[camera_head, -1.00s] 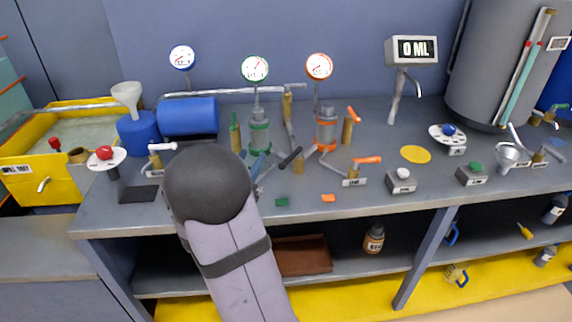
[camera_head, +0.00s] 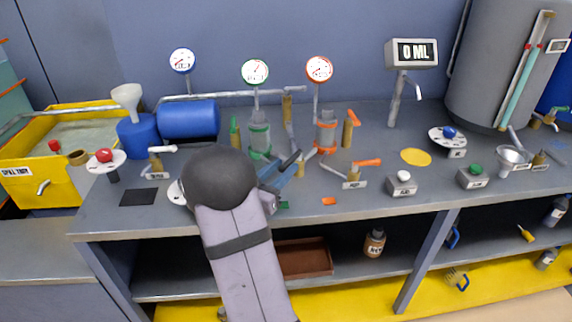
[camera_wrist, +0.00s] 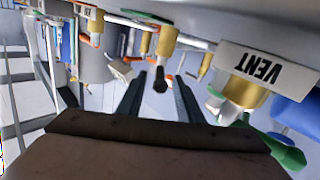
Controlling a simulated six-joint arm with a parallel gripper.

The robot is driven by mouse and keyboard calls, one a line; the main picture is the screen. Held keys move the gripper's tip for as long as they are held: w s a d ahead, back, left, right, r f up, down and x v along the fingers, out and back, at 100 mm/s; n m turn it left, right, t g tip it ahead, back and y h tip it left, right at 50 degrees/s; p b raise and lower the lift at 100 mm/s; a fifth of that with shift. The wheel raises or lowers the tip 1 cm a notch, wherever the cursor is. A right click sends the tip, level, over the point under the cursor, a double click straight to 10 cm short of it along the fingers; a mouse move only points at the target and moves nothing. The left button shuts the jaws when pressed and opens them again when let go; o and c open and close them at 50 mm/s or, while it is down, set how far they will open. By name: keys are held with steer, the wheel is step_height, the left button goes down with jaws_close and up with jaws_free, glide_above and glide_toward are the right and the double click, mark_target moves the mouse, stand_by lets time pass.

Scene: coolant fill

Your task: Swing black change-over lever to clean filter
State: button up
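The black change-over lever (camera_head: 291,157) stands between the green-banded filter (camera_head: 259,136) and the orange-banded filter (camera_head: 326,132); my gripper partly hides it in the head view. In the wrist view the black end of the lever (camera_wrist: 160,80) shows between my two fingers, with a gap on each side. My gripper (camera_wrist: 158,92) is open, with its dark fingers apart and pointing at the lever. In the head view my gripper (camera_head: 288,168) is low over the bench beside the lever. I cannot tell which filter is the clean one.
An orange-handled valve (camera_head: 366,162) stands to the right of the lever. A brass valve with a green handle (camera_head: 235,133) is to the left. A VENT label (camera_wrist: 265,68) and brass fitting are close on the right in the wrist view. Pipes and gauges rise behind.

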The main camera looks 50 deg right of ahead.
steer(key=shift+w+d, duration=0.1)
steer(key=shift+d, duration=1)
jaws_close()
